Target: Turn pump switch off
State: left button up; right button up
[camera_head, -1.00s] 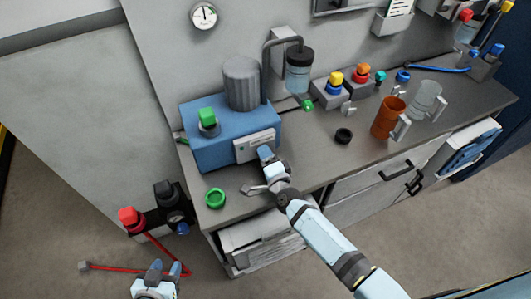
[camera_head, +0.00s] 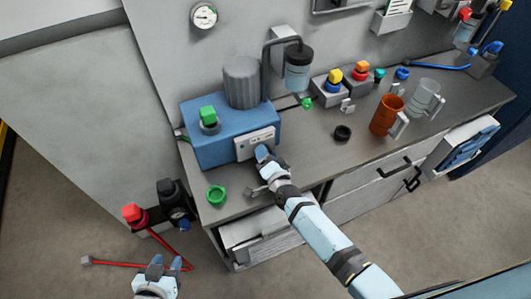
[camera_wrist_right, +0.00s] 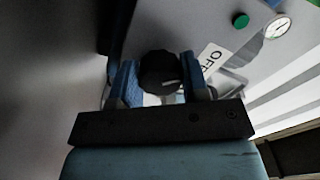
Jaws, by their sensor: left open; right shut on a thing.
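The blue pump unit (camera_head: 215,150) stands on the grey bench with a grey ribbed cylinder (camera_head: 243,82) and a pale front panel (camera_head: 247,145). My right gripper (camera_head: 262,153) is at the right end of this panel. In the right wrist view, its blue fingers are shut on a round black knob (camera_wrist_right: 158,72), the pump switch, which has a light pointer mark. An OFF label (camera_wrist_right: 212,58) is beside the knob. In the head view the gripper hides the knob. My left gripper (camera_head: 168,268) is open and empty, low at the left, away from the bench.
A round gauge (camera_head: 204,16) is on the wall. An orange mug (camera_head: 387,116) stands further right. A red-handled valve (camera_head: 134,215) is at lower left.

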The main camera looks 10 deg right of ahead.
jog(key=o, duration=0.9)
jog(key=shift+s, duration=0.15)
jog(key=s+d, duration=0.1)
jog(key=s, duration=0.3)
jog(key=s+b, duration=0.1)
jog(key=s, duration=0.4)
jog(key=s+d+b, duration=0.1)
jog(key=s, duration=0.3)
jog(key=shift+s+d, duration=0.2)
jog(key=shift+d, duration=0.15)
jog(key=s+d+f+n+g, duration=0.1)
jog(key=s+n+g, duration=0.1)
jog(key=s+n, duration=0.2)
jog(key=s+d+f+n+g, duration=0.1)
jog(key=s+d+n+g, duration=0.1)
jog(key=s+n, duration=0.2)
jog(key=s+d+f+n+g, duration=0.1)
jog(key=s+d+n+g, duration=0.1)
jog(key=s, duration=0.3)
jog(key=shift+d+f+n+g, duration=0.25)
jog(key=shift+f+n+g, duration=0.05)
jog(key=shift+n, duration=0.6)
